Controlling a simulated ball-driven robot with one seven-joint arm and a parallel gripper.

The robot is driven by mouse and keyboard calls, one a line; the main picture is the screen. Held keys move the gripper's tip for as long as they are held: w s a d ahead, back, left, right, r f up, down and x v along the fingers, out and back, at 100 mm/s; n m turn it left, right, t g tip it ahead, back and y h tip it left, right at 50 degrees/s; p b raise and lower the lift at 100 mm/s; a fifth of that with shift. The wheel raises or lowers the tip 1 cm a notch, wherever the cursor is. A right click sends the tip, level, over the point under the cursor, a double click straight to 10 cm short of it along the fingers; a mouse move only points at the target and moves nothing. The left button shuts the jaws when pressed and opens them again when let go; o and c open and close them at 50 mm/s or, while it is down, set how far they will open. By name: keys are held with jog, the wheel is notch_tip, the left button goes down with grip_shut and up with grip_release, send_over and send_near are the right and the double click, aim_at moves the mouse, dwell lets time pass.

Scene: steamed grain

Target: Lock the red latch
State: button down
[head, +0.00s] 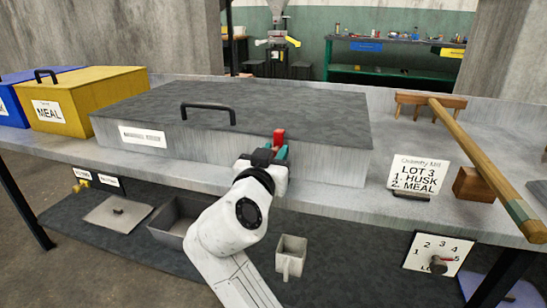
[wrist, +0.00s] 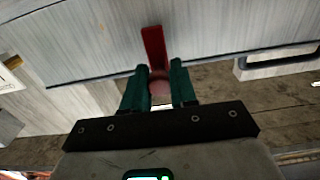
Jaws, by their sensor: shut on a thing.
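The red latch (head: 279,136) is on the front of the large grey lidded box (head: 330,165), near the lid's front edge. In the wrist view the red latch (wrist: 153,45) points up and away from the fingers, against the grey face. My gripper (head: 270,154) is at the box front, with its teal fingers on both sides of the latch's lower end. In the wrist view my gripper (wrist: 160,85) is shut on that end, where a rounded reddish part shows between the fingers. The latch's base is partly hidden by the fingers.
A black handle (head: 208,113) stands on the box lid. A yellow MEAL box (head: 90,97) is to the left. A lot sign (head: 418,176), a wooden block (head: 475,184) and a long wooden pole (head: 480,160) are to the right. A cup (head: 290,256) is on the lower shelf.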

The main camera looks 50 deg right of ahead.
jog(key=shift+f, duration=0.1)
jog(key=c, duration=0.9)
grip_release()
jog(key=shift+c, duration=0.2)
jog(key=shift+a, duration=0.15)
jog(key=p+v, duration=0.2)
jog(key=v, duration=0.8)
jog(key=shift+a, duration=0.3)
jog(key=shift+s, duration=0.15)
